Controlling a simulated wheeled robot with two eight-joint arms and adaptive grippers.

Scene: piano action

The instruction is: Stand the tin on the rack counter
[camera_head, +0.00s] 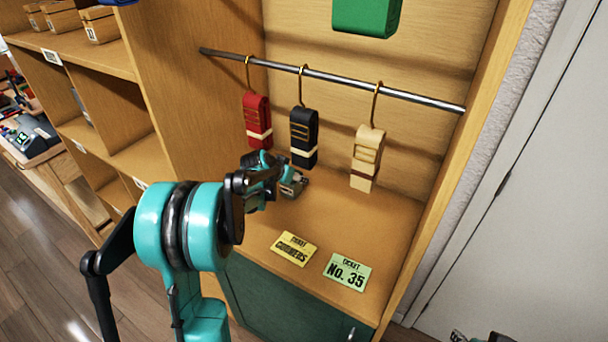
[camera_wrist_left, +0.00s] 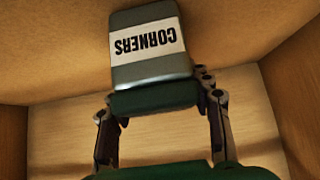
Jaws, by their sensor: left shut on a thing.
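A grey tin with a dark green end and a white CORNERS label (camera_wrist_left: 150,42) sits between the fingers of my left gripper (camera_wrist_left: 157,92) in the left wrist view. In the head view my left gripper (camera_head: 272,180) is low over the left rear part of the rack counter (camera_head: 345,215), under the hanging straps. Only a small grey part of the tin (camera_head: 294,184) shows there; the rest is hidden by the gripper. I cannot tell whether the tin touches the counter. Part of my right gripper (camera_head: 480,337) shows at the bottom right edge, mostly cut off.
A red strap (camera_head: 257,115), a black strap (camera_head: 303,135) and a cream strap (camera_head: 367,155) hang from a metal rail (camera_head: 400,93). A yellow CORNERS ticket (camera_head: 295,249) and a green No. 35 ticket (camera_head: 347,272) lie at the counter front. The counter's right part is clear.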

